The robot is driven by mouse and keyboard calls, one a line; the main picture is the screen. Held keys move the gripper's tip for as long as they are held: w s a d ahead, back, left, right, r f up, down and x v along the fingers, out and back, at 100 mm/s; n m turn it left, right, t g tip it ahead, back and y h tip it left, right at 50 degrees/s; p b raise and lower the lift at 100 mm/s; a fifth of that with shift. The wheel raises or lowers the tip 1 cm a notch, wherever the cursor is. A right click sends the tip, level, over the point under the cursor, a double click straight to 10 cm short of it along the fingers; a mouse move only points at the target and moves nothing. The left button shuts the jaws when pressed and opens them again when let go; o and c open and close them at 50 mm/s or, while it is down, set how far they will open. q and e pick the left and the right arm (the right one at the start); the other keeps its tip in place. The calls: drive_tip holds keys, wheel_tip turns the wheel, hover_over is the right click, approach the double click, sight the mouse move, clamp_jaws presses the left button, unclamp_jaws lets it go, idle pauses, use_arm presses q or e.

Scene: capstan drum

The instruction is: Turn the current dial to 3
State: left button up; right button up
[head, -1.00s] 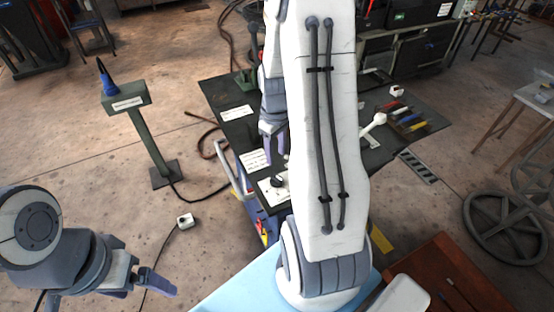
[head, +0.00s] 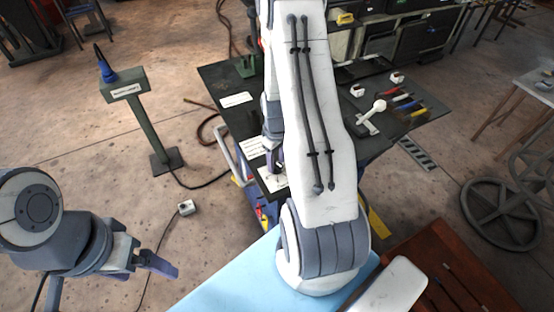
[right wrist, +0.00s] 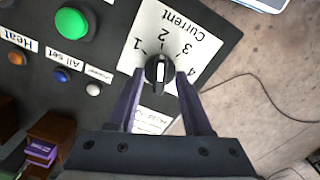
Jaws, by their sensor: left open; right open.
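The current dial (right wrist: 159,70) is a black round knob with a white mark, on a white plate (right wrist: 150,22) printed "Current" and numbered 1 to 4. The white mark stands nearly upright in the right wrist view, roughly in line with the 2. My right gripper (right wrist: 159,78) is open, with one finger on each side of the knob; I cannot tell whether either touches it. In the head view my right gripper (head: 275,160) is over the plate (head: 273,181) and hides the knob. My left gripper (head: 160,266) is open and empty, far left of the panel.
A green button (right wrist: 72,24) and several small buttons sit beside the plate. On the dark bench, a white lever (head: 370,117) and coloured handles (head: 405,103) lie to the right. A green post (head: 145,120) stands on the floor at left.

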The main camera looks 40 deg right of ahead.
drive_tip(key=shift+c, duration=0.3)
clamp_jaws()
drive_tip(key=shift+m, duration=0.4)
drive_tip(key=m, duration=0.3)
drive_tip(key=shift+m, duration=2.5)
drive_tip(key=shift+o, duration=0.3)
unclamp_jaws()
